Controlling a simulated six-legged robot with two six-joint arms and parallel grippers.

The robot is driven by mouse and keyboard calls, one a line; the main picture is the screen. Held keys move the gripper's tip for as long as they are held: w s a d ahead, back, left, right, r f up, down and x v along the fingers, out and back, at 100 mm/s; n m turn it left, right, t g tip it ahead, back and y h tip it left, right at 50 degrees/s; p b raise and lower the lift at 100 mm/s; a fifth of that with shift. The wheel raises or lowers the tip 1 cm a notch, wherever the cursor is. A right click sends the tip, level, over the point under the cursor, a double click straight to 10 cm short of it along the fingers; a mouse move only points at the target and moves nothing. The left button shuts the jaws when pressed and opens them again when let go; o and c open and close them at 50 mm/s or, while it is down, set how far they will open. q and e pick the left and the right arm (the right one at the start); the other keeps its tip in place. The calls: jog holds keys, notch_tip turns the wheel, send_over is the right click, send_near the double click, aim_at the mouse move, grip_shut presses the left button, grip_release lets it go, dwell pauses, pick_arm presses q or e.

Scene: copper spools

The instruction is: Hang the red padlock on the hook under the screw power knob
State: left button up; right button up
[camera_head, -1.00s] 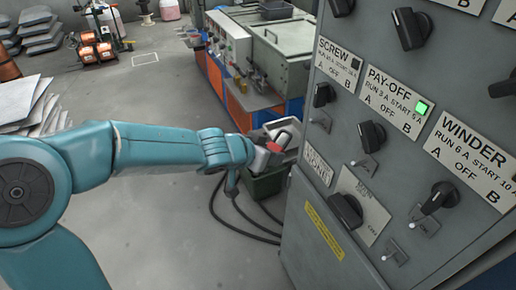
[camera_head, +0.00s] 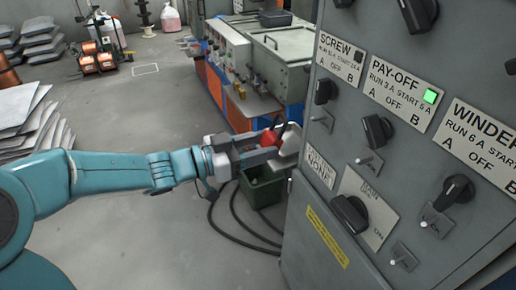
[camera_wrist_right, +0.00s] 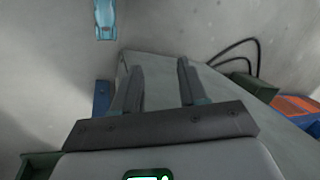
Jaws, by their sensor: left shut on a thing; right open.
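The red padlock (camera_head: 269,138) is between the fingers of my left gripper (camera_head: 272,146), which is shut on it. The fingers partly cover the padlock, and its shackle is hard to make out. They hold it just left of the grey control panel (camera_head: 300,190). The black screw power knob (camera_head: 325,91) is on the panel's left side, under the SCREW label (camera_head: 339,56). The small metal hook (camera_head: 323,121) sticks out below that knob, to the right of and a little above the padlock. My right gripper (camera_wrist_right: 159,67) is open and empty in the right wrist view.
The pay-off knob (camera_head: 377,131) and winder knob (camera_head: 454,191) have similar hooks beneath them. A larger black knob (camera_head: 350,214) sits lower on the panel. A dark green bin (camera_head: 262,188) and black cables (camera_head: 232,225) are on the floor beyond my left gripper.

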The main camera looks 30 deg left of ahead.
pick_arm(q)
jog(key=f+b+x, duration=0.1)
jog(key=b+x, duration=0.2)
jog(key=x, duration=0.6)
jog(key=shift+w+f, duration=0.2)
jog(key=shift+f, duration=0.15)
dwell(0.4)
dwell(0.6)
jog(key=o, duration=1.3)
jog(key=p+v, duration=0.1)
jog(key=v, duration=1.5)
jog(key=shift+s, duration=0.2)
